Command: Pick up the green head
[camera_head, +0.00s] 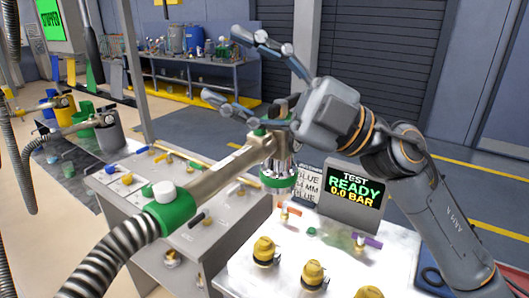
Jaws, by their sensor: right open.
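The green head is a metal coupling with a green ring (277,181) around its lower end, near the picture's middle. A beige tube (222,172) runs from it down to the left, to a green collar (171,213) and a ribbed hose. My right gripper (228,66) is open, its fingers spread and pointing up and left. Its palm is beside and just above the top of the head and partly overlaps it. I cannot tell whether they touch. The left gripper is not in view.
Several yellow-capped fittings (264,250) stand on the worktop's front. A grey cabinet (125,212) is at left. More hoses and a grey bucket (108,132) are farther left.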

